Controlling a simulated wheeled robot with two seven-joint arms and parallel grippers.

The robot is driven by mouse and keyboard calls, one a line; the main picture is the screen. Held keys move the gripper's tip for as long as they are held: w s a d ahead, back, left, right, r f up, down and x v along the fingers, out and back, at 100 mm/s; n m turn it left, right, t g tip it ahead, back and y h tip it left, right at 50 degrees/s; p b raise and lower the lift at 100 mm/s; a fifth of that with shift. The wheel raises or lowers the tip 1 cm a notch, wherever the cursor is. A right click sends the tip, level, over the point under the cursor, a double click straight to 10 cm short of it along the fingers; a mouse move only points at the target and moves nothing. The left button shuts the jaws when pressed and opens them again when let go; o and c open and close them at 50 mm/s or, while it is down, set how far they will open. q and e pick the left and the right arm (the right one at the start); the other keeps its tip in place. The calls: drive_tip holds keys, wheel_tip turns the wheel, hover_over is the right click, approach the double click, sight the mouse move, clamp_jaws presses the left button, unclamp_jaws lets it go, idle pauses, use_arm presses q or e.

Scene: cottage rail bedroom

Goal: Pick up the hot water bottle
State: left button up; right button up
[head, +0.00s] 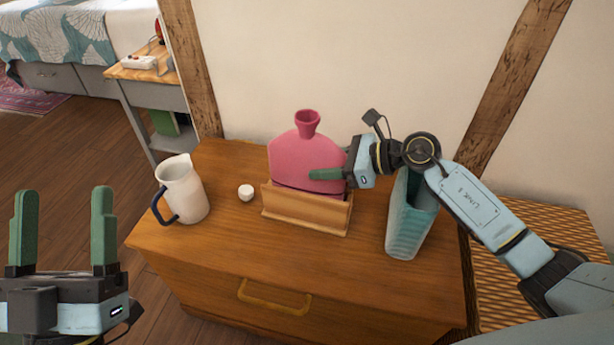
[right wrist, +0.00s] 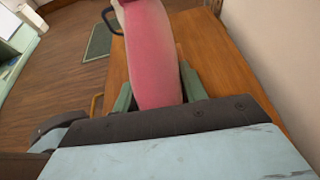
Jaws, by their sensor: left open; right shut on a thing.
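The pink hot water bottle (head: 306,153) stands upright in a wooden holder (head: 305,215) on top of the dresser, its neck pointing up. My right gripper (head: 335,174) is shut on the right side of the bottle, with one green finger across its front. In the right wrist view the bottle (right wrist: 152,55) sits between the two green fingers (right wrist: 155,90). The bottle's lower edge is hidden by the holder's front. My left gripper (head: 62,230) is open and empty at the lower left, off the dresser's left side.
On the wooden dresser (head: 240,155), a white jug (head: 183,190) and a small white object (head: 245,192) stand left of the holder. A teal vase (head: 408,225) stands to its right, below my right arm. The wall is close behind.

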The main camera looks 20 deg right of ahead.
clamp_jaws()
drive_tip(key=shift+r, duration=0.15)
